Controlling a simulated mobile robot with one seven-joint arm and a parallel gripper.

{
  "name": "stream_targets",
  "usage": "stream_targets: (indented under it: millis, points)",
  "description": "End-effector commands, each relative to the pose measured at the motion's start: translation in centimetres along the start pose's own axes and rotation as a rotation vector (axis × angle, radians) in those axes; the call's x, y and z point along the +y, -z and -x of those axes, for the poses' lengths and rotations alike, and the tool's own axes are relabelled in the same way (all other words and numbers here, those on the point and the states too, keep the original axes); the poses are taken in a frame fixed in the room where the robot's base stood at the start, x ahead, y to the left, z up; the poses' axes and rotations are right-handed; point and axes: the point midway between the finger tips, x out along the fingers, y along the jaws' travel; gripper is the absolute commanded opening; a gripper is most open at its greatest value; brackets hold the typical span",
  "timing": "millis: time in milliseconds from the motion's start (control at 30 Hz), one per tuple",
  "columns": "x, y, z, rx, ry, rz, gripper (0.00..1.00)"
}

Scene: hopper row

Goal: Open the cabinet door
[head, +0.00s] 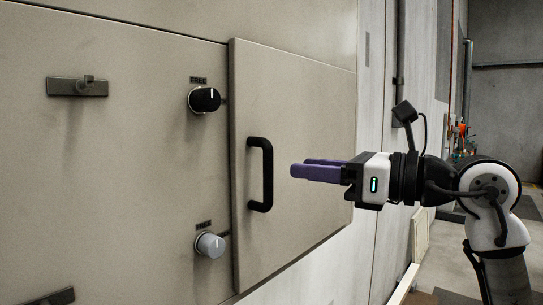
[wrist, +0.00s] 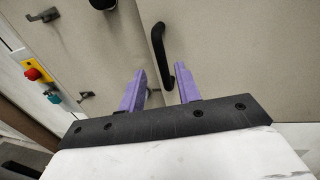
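The beige cabinet door (head: 300,150) is a raised panel on the right of the cabinet front, and it looks closed. Its black bar handle (head: 267,175) runs vertically near the door's left edge. My gripper (head: 303,168) has purple fingers and is just right of the handle in the head view, pointing toward the door and apart from it. In the wrist view the fingers of my gripper (wrist: 163,82) are spread with a gap between them. The handle (wrist: 162,55) shows beyond that gap, and nothing is held.
A black knob (head: 205,99) and a grey knob (head: 210,244) sit left of the door. A latch-like fitting (head: 77,87) is at upper left. The wrist view shows a red button (wrist: 33,74) on a yellow plate. Open floor lies at the right.

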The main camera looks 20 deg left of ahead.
Motion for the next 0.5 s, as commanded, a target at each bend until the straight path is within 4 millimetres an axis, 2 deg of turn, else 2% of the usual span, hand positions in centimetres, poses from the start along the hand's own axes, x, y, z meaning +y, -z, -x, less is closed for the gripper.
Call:
stream_targets:
  millis: [100, 300, 500]
  points:
    - [0.1, -0.3, -2.7, 0.001, -0.005, 0.0, 0.33]
    - [0.0, -0.2, -6.2, 0.0, -0.002, 0.0, 0.33]
    - [0.0, -0.1, -8.0, -0.002, 0.0, 0.0, 0.33]
